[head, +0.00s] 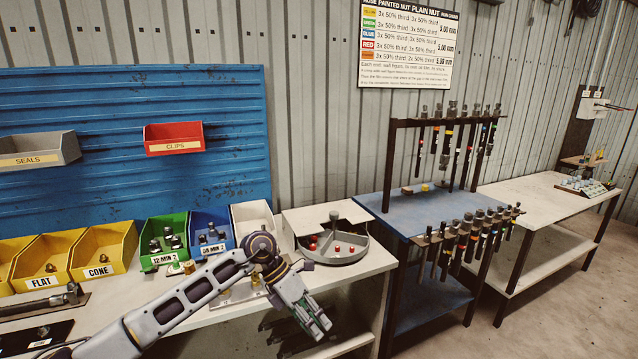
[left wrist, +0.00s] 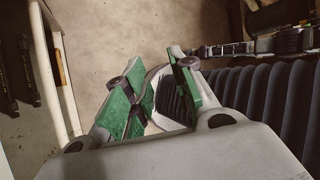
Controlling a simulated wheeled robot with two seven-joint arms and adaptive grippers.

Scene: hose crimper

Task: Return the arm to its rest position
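My left arm comes in from the lower left in the head view and reaches over the front edge of the white bench (head: 215,312). Its gripper (head: 318,328) hangs past that edge, pointing down and to the right. In the left wrist view the two green-padded fingers (left wrist: 160,72) stand apart with a gap between them. Nothing is clearly held; a pale shape with dark ribs shows behind the gap. The floor (left wrist: 120,25) lies below. My right gripper is not in view.
Yellow, green and blue bins (head: 103,252) line the back of the bench. A grey round tray (head: 340,252) with red pieces sits close behind the gripper. A blue table (head: 365,203) with tool racks stands to the right. Open floor (head: 560,310) lies at the lower right.

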